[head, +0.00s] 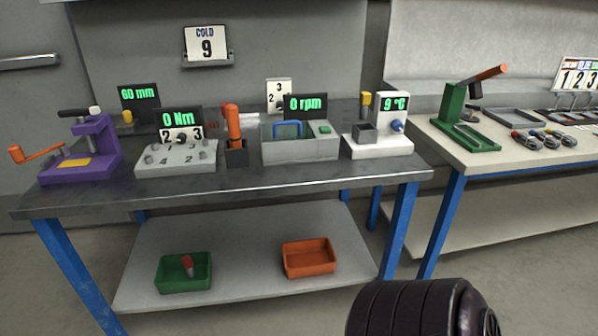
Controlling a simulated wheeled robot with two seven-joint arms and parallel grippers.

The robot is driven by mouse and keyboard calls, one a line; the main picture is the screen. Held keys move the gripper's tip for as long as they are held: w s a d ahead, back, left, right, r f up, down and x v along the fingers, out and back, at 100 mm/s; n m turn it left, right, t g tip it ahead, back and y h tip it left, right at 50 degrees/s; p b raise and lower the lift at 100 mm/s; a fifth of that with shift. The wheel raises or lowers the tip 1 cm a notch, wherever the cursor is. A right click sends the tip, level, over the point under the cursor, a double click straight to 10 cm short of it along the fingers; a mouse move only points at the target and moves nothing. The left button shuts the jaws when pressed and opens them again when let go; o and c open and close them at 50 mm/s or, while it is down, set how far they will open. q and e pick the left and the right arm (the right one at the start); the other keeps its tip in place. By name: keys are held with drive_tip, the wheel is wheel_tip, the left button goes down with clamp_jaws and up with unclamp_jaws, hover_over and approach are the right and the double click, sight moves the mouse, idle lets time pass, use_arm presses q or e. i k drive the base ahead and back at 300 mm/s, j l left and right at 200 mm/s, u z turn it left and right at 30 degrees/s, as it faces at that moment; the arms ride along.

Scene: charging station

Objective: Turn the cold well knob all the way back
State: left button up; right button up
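The cold well (378,147) is a white block at the right end of the grey bench, with a square grey well (364,133) on top. Its blue knob (398,126) sits on the right of the block, below a black display (395,102) that reads 9 °C in green. A card (207,45) on the wall behind reads COLD 9. Neither of my grippers shows. A black ribbed part of mine stands at the bottom right, apart from the bench.
A grey box (300,149) with a 0 rpm display stands left of the cold well. Further left are an orange-handled tool (233,122), a numbered plate (177,158) and a purple vise (95,150). A second bench (480,160) with a green press (455,122) stands right.

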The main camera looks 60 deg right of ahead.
sight(396, 125)
drive_tip(key=z, duration=2.4)
